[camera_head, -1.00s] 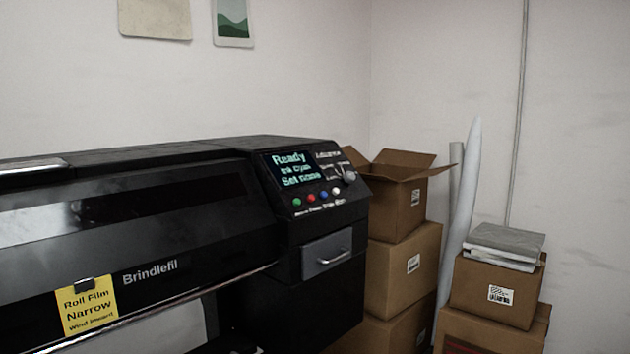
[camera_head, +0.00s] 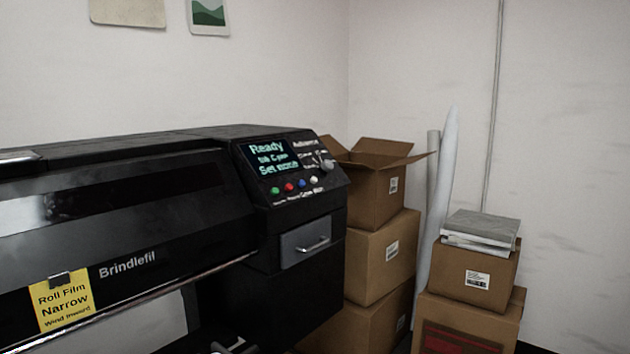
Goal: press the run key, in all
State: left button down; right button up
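A black wide-format printer marked Brindlefil (camera_head: 180,215) fills the left side. Its control panel (camera_head: 285,170) at the right end has a lit display (camera_head: 268,158) reading "Ready", with smaller lines that are partly blurred, the last starting with "Set". A grey knob (camera_head: 327,165) sits at the panel's right. Neither gripper shows.
A yellow note (camera_head: 62,302) reads "Roll Film Narrow". A drawer with a handle (camera_head: 312,245) is under the panel. Stacked cartons (camera_head: 380,258), white rolls (camera_head: 440,200) and another carton pile (camera_head: 475,278) stand close to the printer's right. A small pale part (camera_head: 230,346) at the bottom edge is unclear.

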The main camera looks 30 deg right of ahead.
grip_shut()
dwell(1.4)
